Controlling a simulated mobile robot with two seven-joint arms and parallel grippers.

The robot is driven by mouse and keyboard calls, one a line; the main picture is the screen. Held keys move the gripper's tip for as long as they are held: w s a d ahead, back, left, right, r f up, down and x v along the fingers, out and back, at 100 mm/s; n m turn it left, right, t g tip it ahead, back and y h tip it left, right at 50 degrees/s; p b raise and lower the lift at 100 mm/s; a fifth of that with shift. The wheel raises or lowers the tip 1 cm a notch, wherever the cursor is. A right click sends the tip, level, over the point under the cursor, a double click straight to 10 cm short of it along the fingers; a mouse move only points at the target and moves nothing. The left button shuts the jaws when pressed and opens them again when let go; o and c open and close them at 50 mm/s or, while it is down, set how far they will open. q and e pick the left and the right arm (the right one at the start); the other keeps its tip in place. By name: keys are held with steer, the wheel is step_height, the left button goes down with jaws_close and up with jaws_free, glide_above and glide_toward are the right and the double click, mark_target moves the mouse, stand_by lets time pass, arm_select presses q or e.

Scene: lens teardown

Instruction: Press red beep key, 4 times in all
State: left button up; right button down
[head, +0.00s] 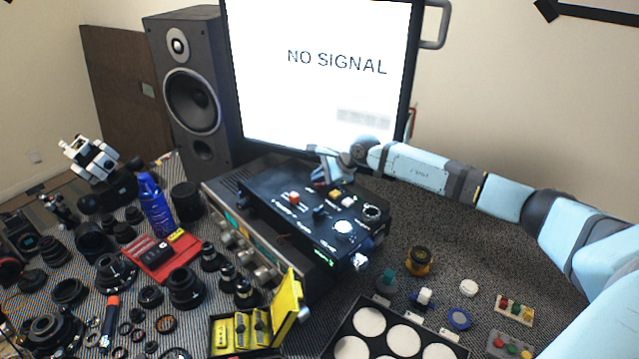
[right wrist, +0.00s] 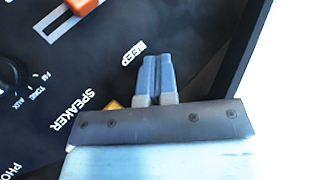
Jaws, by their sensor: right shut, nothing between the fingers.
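A black control box (head: 262,192) stands in the middle of the bench in the head view. Its sloped top carries knobs, labels and coloured caps. My right gripper (head: 320,178) is over the box's far edge, pointing down at the panel. In the right wrist view its two fingers (right wrist: 155,65) are shut together and empty, with their tips beside the white BEEP label (right wrist: 133,53). The red beep key cannot be made out; the fingers seem to cover its place. Whether they touch it, I cannot tell. My left gripper is out of view.
An orange-red slider cap (head: 293,197) and a yellow key (head: 335,193) sit close to the gripper. A monitor (head: 318,75) reading NO SIGNAL stands behind, a speaker (head: 190,95) at the back left. Lens parts crowd the left; a tray of white discs (head: 335,335) lies in front.

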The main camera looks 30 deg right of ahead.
mark_target(320, 185)
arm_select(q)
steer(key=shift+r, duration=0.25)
arm_select(e)
steer(key=shift+r, duration=0.75)
steer(key=shift+r+p, duration=1.3)
steer(key=shift+r, duration=1.25)
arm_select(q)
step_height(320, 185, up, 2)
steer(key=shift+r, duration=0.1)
